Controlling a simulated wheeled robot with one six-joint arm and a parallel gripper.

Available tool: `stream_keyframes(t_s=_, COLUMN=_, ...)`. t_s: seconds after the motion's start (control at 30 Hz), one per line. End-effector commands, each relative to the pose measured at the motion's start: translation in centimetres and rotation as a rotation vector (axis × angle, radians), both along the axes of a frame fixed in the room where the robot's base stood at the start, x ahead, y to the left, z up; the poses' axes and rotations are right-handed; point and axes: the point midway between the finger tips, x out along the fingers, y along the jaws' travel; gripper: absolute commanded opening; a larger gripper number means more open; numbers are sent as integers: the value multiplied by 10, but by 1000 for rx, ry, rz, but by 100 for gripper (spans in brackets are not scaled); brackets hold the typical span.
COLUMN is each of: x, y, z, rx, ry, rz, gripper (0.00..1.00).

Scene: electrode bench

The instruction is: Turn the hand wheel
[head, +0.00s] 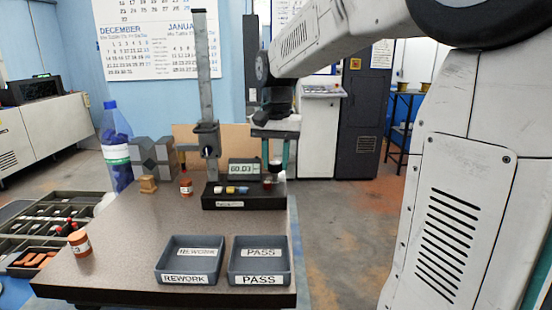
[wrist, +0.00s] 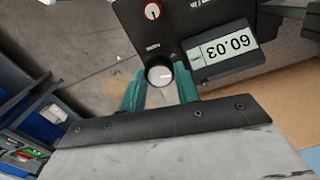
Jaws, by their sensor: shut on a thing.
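The hand wheel is a small round knob with a pale cap (wrist: 159,75), on the dark instrument panel (wrist: 130,15) in the wrist view. In the head view the wheel (head: 275,165) shows as a dark knob at the right end of the bench device. My gripper (wrist: 160,85) has its two teal fingers on either side of the wheel, shut on it. In the head view my gripper (head: 273,155) points down over the wheel. A display (wrist: 222,47) beside the wheel reads 60.03.
A REWORK tray (head: 188,280) and a PASS tray (head: 260,281) stand at the table's front. A metal post (head: 208,90) rises left of my gripper. Orange-labelled jars (head: 79,243), a blue bottle (head: 116,150) and grey blocks (head: 152,157) stand at left. The table's middle is clear.

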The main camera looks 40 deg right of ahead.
Motion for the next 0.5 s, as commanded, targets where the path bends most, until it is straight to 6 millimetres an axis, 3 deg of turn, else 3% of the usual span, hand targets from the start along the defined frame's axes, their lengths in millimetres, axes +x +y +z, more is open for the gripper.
stream_keyframes(t_s=0.5, x=-2, y=-1, z=0, rx=-1, ry=2, rz=-471, gripper=9)
